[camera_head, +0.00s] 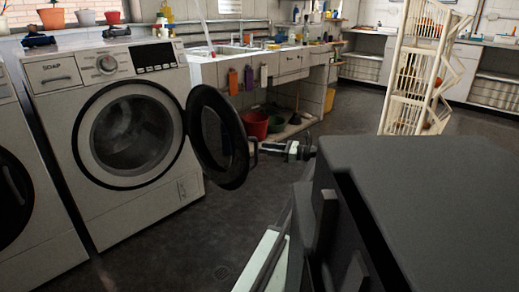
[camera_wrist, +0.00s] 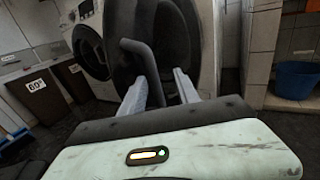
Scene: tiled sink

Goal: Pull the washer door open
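The white washer (camera_head: 130,130) stands at the left in the head view. Its round dark door (camera_head: 217,137) is swung well out to the right, and the drum opening (camera_head: 132,134) shows. The door's dark curved handle (camera_head: 254,154) sticks out at its free edge. My gripper (camera_head: 275,148) is just right of the handle in the head view. In the wrist view, the pale fingers of my gripper (camera_wrist: 160,88) are apart, and the dark handle (camera_wrist: 146,66) reaches down between them. The door (camera_wrist: 168,40) lies behind. I cannot tell whether a finger touches the handle.
Another front-loader (camera_head: 14,190) stands at the left edge. A sink counter (camera_head: 225,62) with a red bucket (camera_head: 255,125) below is behind the door. A white rack (camera_head: 410,80) stands at the back right. Dark floor (camera_head: 190,245) before the washer is clear.

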